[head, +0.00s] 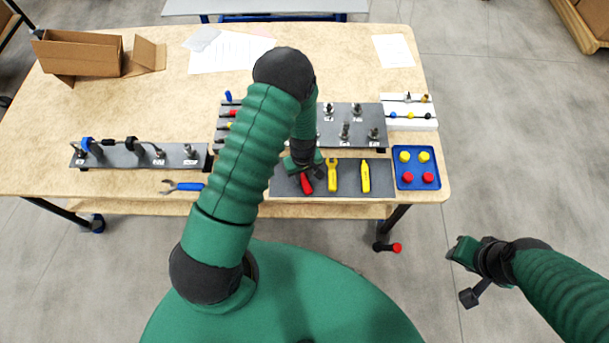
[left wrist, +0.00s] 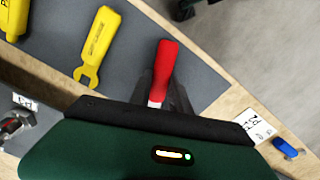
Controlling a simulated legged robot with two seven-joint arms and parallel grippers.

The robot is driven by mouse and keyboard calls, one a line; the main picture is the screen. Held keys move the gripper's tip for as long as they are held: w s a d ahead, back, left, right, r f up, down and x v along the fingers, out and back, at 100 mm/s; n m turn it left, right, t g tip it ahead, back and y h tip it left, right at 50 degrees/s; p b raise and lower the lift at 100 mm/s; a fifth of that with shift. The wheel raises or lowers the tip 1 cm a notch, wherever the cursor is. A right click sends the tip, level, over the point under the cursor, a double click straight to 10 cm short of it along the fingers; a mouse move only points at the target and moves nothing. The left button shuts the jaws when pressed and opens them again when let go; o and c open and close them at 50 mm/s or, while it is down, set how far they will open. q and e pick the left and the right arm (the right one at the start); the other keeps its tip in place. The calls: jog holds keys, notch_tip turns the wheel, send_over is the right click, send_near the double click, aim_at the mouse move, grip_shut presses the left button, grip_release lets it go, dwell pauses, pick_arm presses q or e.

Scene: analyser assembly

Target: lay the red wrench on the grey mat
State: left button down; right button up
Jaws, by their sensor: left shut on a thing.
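The red wrench (head: 306,183) is at the left end of the grey mat (head: 349,181) near the table's front edge. It also shows in the left wrist view (left wrist: 162,72), its red handle over the grey mat (left wrist: 203,75). My left gripper (head: 309,172) is shut on the red wrench. The wrench's jaw end is hidden by the gripper. I cannot tell whether the wrench touches the mat. A yellow wrench (head: 332,176) lies on the mat just right of it.
A yellow tool (head: 365,177) lies on the mat's right part. A blue tray (head: 417,185) with red and yellow caps stands right of the mat. A blue-handled wrench (head: 183,187) lies left. A grey board with metal fittings (head: 361,115) stands behind the mat.

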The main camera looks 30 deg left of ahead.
pick_arm(q)
jog(key=c, duration=1.6)
grip_release()
jog(key=shift+a+f, duration=0.15)
jog(key=shift+a, duration=0.25)
jog(key=o, duration=0.5)
jog(key=shift+a+f, duration=0.15)
jog(key=shift+a, duration=0.35)
jog(key=shift+c, duration=0.2)
jog(key=shift+d+r, duration=0.3)
jog(key=shift+d, duration=0.35)
notch_tip(320, 180, up, 16)
jog(key=shift+r+b, duration=0.2)
jog(key=shift+b, duration=0.2)
pick_arm(e)
jog(key=shift+a+f, duration=0.45)
